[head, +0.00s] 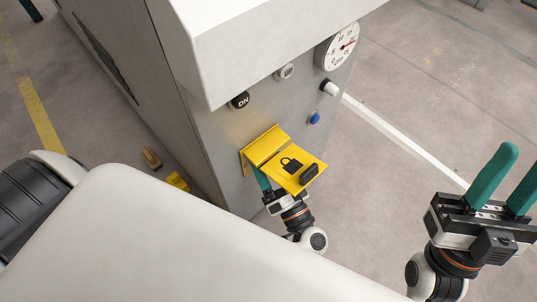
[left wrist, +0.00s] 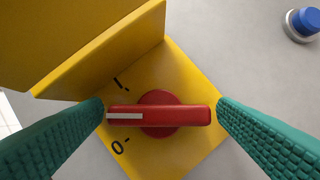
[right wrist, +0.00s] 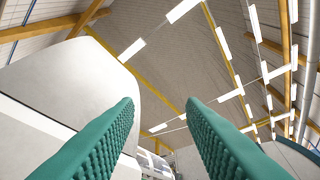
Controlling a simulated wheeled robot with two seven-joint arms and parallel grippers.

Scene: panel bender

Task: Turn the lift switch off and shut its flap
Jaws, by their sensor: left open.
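The yellow flap (head: 292,165) with a padlock mark and a dark knob is raised and stands out from the grey machine front. The red lift switch (left wrist: 160,128) sits on a yellow plate (left wrist: 172,62) beneath it. Its bar lies level in the left wrist view, the white line at its left end pointing between the I and 0 marks. My left gripper (left wrist: 160,108) is open, with one finger at each end of the bar; contact is unclear. In the head view its fingertips are mostly hidden under the flap. My right gripper (head: 510,180) is open and empty, fingers up.
A DN button (head: 239,100), another round button (head: 285,71), a black-and-white knob (head: 329,87), a blue button (head: 314,118) and a dial gauge (head: 338,46) are on the machine front. Open floor (head: 430,95) lies to the right.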

